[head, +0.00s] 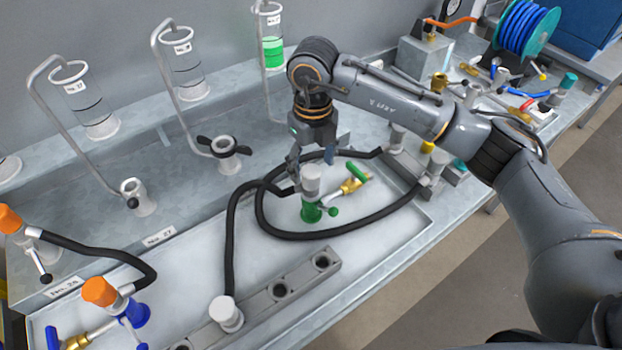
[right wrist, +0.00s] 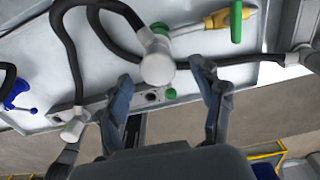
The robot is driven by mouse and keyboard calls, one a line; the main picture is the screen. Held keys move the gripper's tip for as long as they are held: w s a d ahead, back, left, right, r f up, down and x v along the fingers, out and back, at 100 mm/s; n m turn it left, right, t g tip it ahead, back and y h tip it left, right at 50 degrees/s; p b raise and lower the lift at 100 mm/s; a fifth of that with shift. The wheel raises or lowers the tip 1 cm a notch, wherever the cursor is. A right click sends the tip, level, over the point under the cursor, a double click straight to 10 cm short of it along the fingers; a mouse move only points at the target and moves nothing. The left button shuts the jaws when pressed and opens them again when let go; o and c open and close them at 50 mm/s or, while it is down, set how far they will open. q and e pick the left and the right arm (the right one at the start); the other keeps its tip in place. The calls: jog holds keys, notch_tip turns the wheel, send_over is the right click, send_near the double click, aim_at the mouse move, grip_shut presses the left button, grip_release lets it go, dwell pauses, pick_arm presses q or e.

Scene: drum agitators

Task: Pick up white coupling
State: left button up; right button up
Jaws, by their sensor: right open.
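A white coupling (head: 312,178) with a rounded cap stands upright on a green base (head: 311,211) in the shallow tray. A black hose runs to it. My right gripper (head: 312,160) is open just above it, fingers pointing down. In the right wrist view the white coupling (right wrist: 157,62) shows beyond the gap between the two fingers (right wrist: 165,90), with nothing gripped. Another white coupling (head: 226,312) on a hose end sits at the grey socket rail (head: 255,300); a further one (head: 433,165) is at the tray's right end. My left gripper is not in view.
A brass valve with a green handle (head: 352,182) is close beside the coupling. Black hose (head: 300,236) loops around it. Orange-capped fittings (head: 100,291) stand at left. Glass cylinders (head: 92,105) on bent pipes line the back. The tray floor (head: 175,262) has bare room.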

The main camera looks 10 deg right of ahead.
aim_at(311, 170)
notch_tip(311, 170, down, 2)
jog(key=shift+w+a+f+p, duration=0.1)
jog(key=shift+a+f+p, duration=0.1)
jog(key=shift+p, duration=0.25)
jog(key=shift+f, duration=0.55)
grip_shut()
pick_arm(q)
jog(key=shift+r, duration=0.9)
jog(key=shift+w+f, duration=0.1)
pick_arm(e)
jog(key=shift+r, duration=0.1)
jog(key=shift+w+r+b, duration=0.1)
jog(key=shift+r+b, duration=0.4)
jog(key=shift+b, duration=0.05)
pick_arm(q)
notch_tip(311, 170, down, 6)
jog(key=b, duration=0.5)
pick_arm(e)
jog(key=s+a+r, duration=0.2)
jog(key=s+r, duration=1)
jog(key=s, duration=0.2)
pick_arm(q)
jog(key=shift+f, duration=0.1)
